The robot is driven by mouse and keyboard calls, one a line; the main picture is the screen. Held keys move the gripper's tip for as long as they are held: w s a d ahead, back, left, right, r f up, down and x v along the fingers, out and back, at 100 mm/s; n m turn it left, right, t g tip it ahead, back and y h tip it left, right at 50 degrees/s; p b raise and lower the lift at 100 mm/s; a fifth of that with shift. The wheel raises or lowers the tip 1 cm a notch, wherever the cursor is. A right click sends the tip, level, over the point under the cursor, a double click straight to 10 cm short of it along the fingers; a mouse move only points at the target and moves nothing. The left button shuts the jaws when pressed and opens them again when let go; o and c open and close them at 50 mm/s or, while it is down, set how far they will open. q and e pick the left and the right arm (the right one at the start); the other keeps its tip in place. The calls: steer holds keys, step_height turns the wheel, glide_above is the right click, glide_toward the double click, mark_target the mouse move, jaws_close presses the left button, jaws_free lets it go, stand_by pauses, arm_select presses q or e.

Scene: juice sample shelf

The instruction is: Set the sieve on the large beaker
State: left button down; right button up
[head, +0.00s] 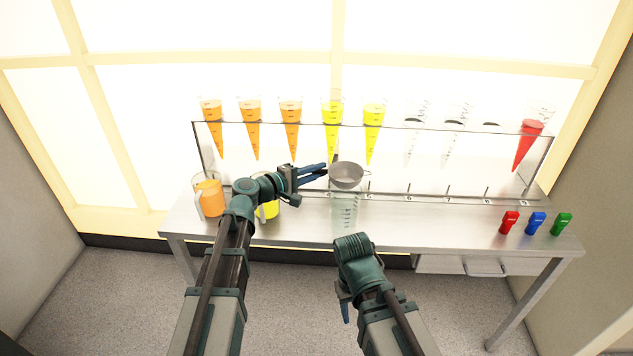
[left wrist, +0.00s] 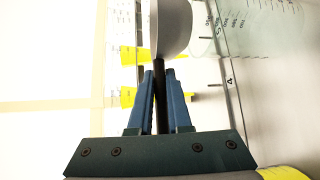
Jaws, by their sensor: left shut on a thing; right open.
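The grey sieve (head: 346,175) is a round bowl, over the mouth of the large clear beaker (head: 344,212) on the table. My left gripper (head: 314,170) is shut on the sieve's dark handle (left wrist: 159,85), to the left of the bowl. The left wrist view shows the sieve bowl (left wrist: 172,28) close beside the beaker's rim (left wrist: 205,35); I cannot tell whether they touch. My right gripper (head: 346,312) is low in front of the table, apart from both, and looks empty. Its fingers are mostly hidden by its own wrist.
A clear rack (head: 400,182) at the table's back holds orange, yellow, clear and red cones. A jug of orange juice (head: 209,195) and a yellow one (head: 268,209) stand left. The table (head: 430,230) is bare between beaker and clips.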

arm_select(q)
steer(key=f+b, duration=0.1)
steer(key=f, duration=0.2)
steer(key=shift+s+d+b, duration=0.1)
steer(key=shift+s+b, duration=0.1)
steer(key=shift+b, duration=0.15)
arm_select(e)
steer(key=f, duration=0.3)
steer(key=shift+d, duration=0.35)
arm_select(q)
steer(key=c, duration=0.8)
jaws_free()
steer(key=shift+c, duration=0.2)
steer(key=p+v, duration=0.1)
steer(key=v, duration=1.1)
steer(key=shift+p, duration=0.4)
arm_select(e)
steer(key=shift+r, duration=0.9)
